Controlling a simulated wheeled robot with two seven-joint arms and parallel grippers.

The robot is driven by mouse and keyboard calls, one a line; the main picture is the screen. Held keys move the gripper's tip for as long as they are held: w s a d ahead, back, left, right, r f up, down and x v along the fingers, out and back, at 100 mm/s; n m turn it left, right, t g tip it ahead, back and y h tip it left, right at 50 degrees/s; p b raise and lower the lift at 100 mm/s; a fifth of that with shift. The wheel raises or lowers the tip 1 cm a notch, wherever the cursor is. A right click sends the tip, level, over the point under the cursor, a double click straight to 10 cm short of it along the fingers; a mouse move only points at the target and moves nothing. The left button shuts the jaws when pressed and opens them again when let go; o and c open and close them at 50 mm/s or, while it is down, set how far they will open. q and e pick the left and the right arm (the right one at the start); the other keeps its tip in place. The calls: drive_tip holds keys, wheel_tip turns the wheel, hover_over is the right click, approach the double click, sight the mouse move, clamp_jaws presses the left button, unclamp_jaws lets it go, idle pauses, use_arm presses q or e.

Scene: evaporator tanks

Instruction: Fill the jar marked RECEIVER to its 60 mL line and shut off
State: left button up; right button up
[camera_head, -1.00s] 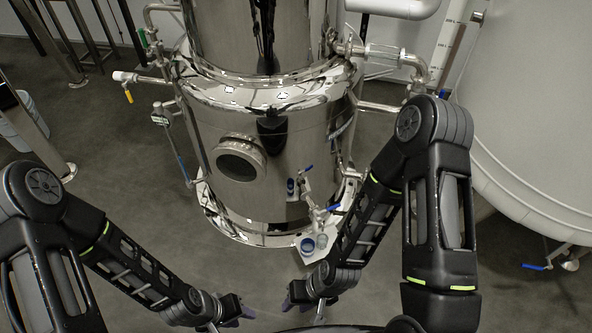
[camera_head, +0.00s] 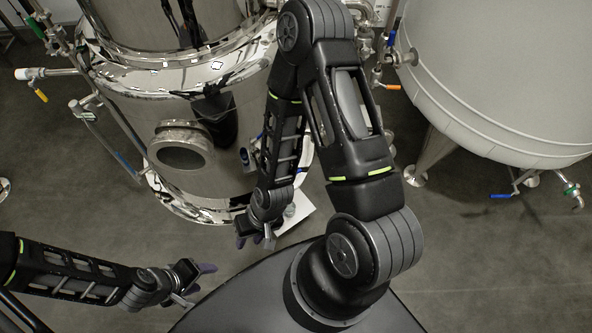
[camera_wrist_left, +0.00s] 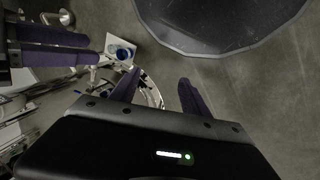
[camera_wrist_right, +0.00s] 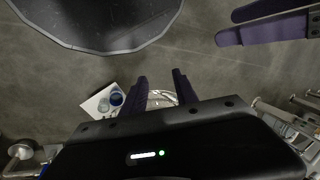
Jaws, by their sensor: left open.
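A white board (camera_head: 304,218) carries a small clear jar (camera_head: 290,210) at the foot of the steel tank (camera_head: 225,120); my right arm hides much of it. The board also shows in the right wrist view (camera_wrist_right: 91,105), with a blue round item (camera_wrist_right: 117,98) on it, and in the left wrist view (camera_wrist_left: 111,43). I cannot read any marking or level line. My left gripper (camera_head: 203,279) is open and empty, at the lower left, away from the board. My right gripper (camera_head: 254,241) is open and empty, to the left of the board. The outlet valve above the board is hidden.
A large pale tank (camera_head: 500,80) stands at the right, with a blue-handled valve (camera_head: 502,195) below it. The floor (camera_head: 480,265) at the lower right is clear.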

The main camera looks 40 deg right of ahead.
use_arm(q)
drive_tip(key=shift+o, duration=1)
wheel_tip(320, 180, down, 6)
drive_tip(key=b, duration=0.5)
drive_tip(key=shift+f, duration=0.15)
use_arm(e)
drive_tip(key=w+d+f+m, duration=0.3)
drive_tip(key=w+d+f, duration=0.2)
drive_tip(key=f, duration=0.1)
use_arm(q)
wheel_tip(320, 180, down, 15)
drive_tip(key=b, duration=1.5)
use_arm(e)
drive_tip(key=m+t+h, duration=0.1)
drive_tip(key=m+h, duration=0.3)
drive_tip(key=m, duration=0.8)
approach(297, 173)
use_arm(q)
drive_tip(key=shift+f, duration=0.1)
use_arm(e)
drive_tip(key=shift+a+f, duration=0.1)
drive_tip(key=shift+f, duration=0.05)
